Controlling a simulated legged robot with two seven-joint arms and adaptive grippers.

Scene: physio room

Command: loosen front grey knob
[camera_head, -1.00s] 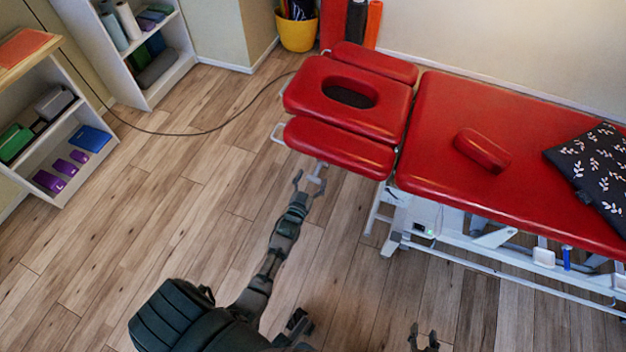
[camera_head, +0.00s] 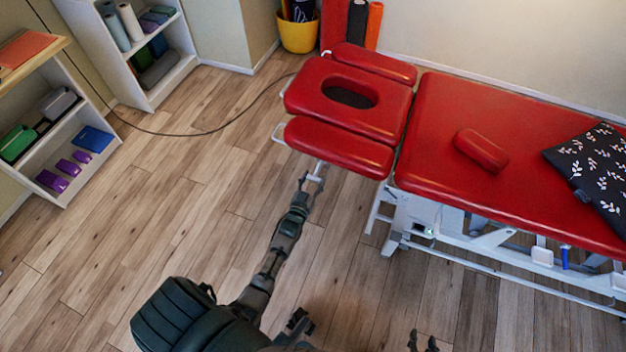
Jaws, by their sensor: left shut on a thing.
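The front grey knob (camera_head: 315,178) hangs on a short pale bracket under the front red armrest pad (camera_head: 338,147) of the treatment table. My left gripper (camera_head: 311,184) reaches up from below and is shut on the knob, its fingers on either side. The fingers partly hide the knob. My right gripper (camera_head: 422,342) is at the bottom edge of the view, over the floor, with its two fingertips apart and nothing seen between them.
The red treatment table (camera_head: 450,125) carries a small red bolster (camera_head: 482,151) and a dark leaf-patterned cushion (camera_head: 595,170). Its white frame (camera_head: 480,240) stands right of my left arm. A cable (camera_head: 200,133) crosses the floor.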

